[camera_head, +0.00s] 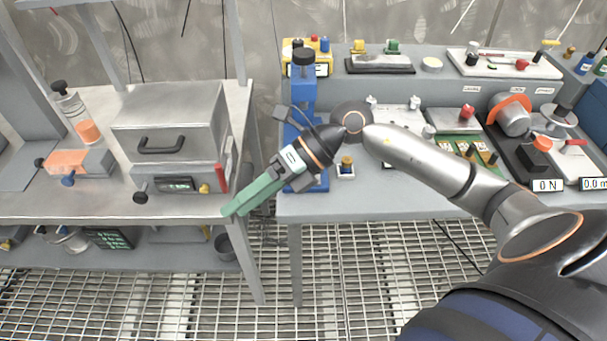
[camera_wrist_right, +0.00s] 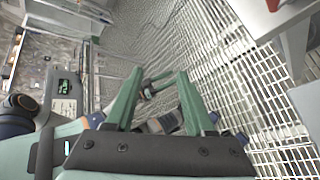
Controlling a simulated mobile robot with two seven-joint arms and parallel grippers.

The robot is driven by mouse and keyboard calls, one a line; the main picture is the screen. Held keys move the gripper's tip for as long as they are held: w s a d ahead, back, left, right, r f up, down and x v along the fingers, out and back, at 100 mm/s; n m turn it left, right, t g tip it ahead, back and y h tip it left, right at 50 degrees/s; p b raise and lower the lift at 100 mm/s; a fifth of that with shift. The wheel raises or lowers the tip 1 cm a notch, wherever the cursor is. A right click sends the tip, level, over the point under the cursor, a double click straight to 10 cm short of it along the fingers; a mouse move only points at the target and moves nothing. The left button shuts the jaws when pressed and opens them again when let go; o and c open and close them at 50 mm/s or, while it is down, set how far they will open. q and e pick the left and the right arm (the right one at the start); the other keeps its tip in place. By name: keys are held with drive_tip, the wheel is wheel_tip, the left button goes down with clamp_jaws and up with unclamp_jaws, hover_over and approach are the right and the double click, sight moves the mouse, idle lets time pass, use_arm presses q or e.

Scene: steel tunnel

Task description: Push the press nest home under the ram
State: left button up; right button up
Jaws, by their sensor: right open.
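The blue press (camera_head: 302,90), with a black knob on top, stands near the left end of the right-hand bench. My right arm and gripper cross in front of it and hide its middle, including the space under the ram.
A steel bench (camera_head: 75,205) with a metal box (camera_head: 170,122) stands at left, a narrow gap away. The right-hand bench (camera_head: 400,203) carries fixtures, a green board (camera_head: 457,120) and an orange-and-silver device (camera_head: 513,115). Open grating (camera_head: 360,270) lies in front.

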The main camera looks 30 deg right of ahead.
drive_tip(key=w+d+t+h+b, duration=0.15)
drive_tip(key=d+h, duration=0.35)
drive_tip(key=d, duration=0.5)
drive_tip(key=w+d+t+h, duration=0.1)
drive_tip(key=w+d+h, duration=0.2)
drive_tip(key=d+h, duration=0.45)
drive_tip(key=shift+y, duration=0.85)
drive_tip(key=x, duration=0.7)
drive_tip(key=d+x, duration=0.1)
drive_tip(key=x, duration=0.3)
drive_tip(key=shift+w+f, duration=0.25)
drive_tip(key=shift+f, duration=0.05)
clamp_jaws()
drive_tip(key=shift+d, duration=0.1)
